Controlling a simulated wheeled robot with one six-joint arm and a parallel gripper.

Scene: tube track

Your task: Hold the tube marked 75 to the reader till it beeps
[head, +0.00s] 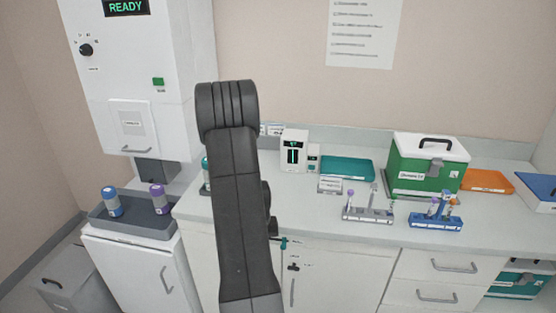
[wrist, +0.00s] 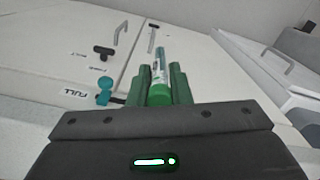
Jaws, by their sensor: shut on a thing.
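In the wrist view my gripper (wrist: 159,78) is shut on a clear tube (wrist: 159,60) with a green cap and a pale label. The cap lies between the green fingers and the tube points away from the wrist. The number on the label is too small to read. In the head view my arm hides the gripper and the held tube. A small white device (head: 294,151) with a dark panel and a lit green strip, apparently the reader, stands on the counter right of my arm.
A grey rack (head: 368,214) and a blue rack (head: 436,221) hold tubes on the counter. Behind them are a teal tray (head: 347,168), a green box (head: 428,166) and an orange tray (head: 487,181). Left, a dark tray (head: 135,222) with two bottles sits below a wall unit (head: 143,75) reading READY.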

